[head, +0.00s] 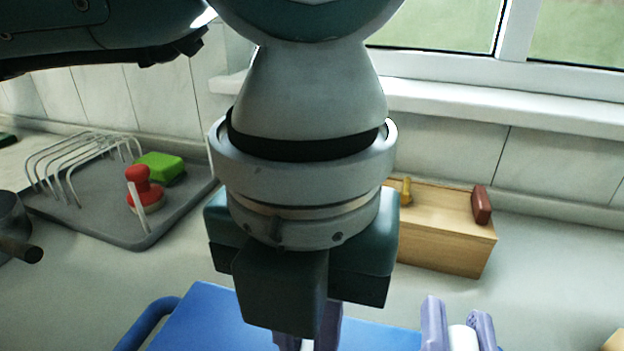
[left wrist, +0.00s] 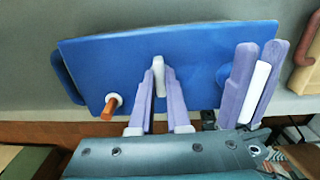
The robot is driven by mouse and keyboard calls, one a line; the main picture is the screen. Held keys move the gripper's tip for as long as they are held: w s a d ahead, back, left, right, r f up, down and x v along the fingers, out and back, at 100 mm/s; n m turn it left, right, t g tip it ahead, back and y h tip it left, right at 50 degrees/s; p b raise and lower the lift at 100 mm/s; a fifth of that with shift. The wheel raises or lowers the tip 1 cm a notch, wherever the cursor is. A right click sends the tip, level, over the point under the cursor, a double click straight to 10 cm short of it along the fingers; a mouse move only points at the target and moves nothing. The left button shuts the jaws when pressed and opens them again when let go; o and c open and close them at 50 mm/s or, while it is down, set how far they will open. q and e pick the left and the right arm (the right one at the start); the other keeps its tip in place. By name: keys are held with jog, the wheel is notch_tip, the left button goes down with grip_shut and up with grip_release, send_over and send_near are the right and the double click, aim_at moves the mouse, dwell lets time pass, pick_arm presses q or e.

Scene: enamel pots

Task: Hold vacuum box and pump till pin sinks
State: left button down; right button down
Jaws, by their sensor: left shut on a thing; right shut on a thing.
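The blue vacuum box (head: 205,322) is at the bottom of the head view, partly hidden by my arm; it spans the left wrist view (left wrist: 200,40). An orange pin (left wrist: 112,104) stands up from its pale base at the box's lower left. My left gripper (left wrist: 158,80) is shut on a white tab (left wrist: 159,66) on the box. My right gripper (head: 460,328) is shut on a white pump handle (head: 463,339) at the box's right; it also shows in the left wrist view (left wrist: 255,84). How the handle meets the box is hidden.
A grey tray (head: 110,226) with a wire rack (head: 75,160), a red-knobbed tool (head: 143,188) and a green sponge (head: 160,167) lies at the left. A wooden box (head: 445,240) stands behind, at the right. The counter between is mostly clear.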

jog(key=shift+r, duration=2.1)
jog(key=shift+f, duration=2.45)
jog(key=shift+r, duration=0.1)
jog(key=shift+r, duration=2.35)
jog(key=shift+f, duration=2.45)
jog(key=shift+r, duration=0.1)
